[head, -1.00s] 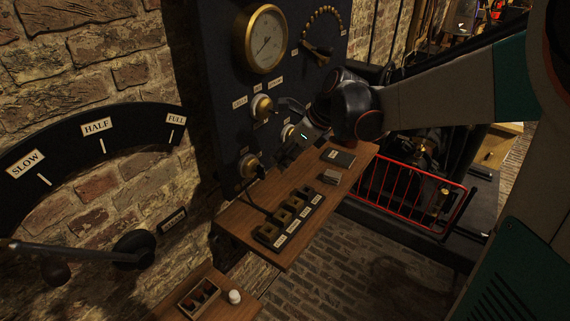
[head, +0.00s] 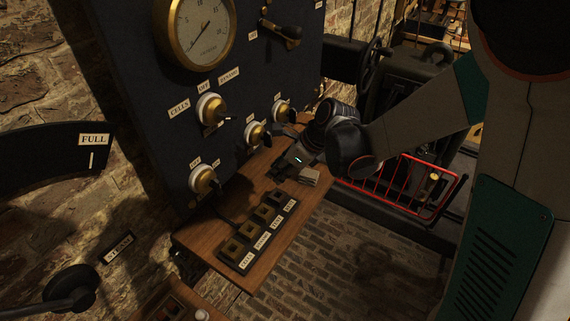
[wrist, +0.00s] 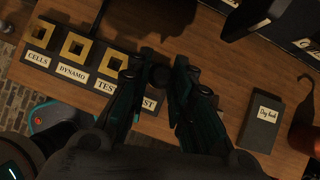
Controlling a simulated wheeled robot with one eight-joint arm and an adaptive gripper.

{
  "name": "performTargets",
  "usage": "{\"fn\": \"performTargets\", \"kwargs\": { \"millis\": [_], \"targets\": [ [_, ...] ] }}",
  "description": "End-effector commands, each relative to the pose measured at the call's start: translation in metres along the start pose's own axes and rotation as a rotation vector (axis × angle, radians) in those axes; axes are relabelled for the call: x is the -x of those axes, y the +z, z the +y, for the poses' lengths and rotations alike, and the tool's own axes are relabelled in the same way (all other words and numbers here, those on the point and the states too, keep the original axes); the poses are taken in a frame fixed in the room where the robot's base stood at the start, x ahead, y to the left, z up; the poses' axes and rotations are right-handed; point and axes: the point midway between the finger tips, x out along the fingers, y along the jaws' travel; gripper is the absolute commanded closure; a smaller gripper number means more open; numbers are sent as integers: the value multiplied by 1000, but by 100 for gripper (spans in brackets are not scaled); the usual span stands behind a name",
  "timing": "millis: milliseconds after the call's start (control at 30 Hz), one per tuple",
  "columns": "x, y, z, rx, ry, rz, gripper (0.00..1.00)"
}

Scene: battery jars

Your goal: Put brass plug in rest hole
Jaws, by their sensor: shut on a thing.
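The plug block (head: 243,262) is a dark strip on the wooden shelf, with square brass-rimmed sockets labelled CELLS, DYNAMO, TEST and REST. It also shows in the wrist view (wrist: 60,62). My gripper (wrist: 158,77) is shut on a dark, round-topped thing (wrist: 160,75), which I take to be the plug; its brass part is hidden. In the wrist view the fingers are over the REST end of the block and partly cover its label and hole. In the head view my gripper (head: 284,171) is just beyond the REST end. Whether the plug touches the block is unclear.
A dark panel with a gauge (head: 195,40) and several brass-and-white knobs (head: 211,108) rises behind the shelf (head: 222,205). A dark book (wrist: 267,122) lies on the shelf right of my gripper in the wrist view. A red wire rack (head: 405,190) is beyond the shelf.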

Motion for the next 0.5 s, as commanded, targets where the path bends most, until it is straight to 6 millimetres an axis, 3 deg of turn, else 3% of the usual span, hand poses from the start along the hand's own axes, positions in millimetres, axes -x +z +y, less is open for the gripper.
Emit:
{"fn": "performTargets", "kwargs": {
  "millis": [500],
  "targets": [
    [-31,-20,-1,-1,-1,0,100]
  ]
}}
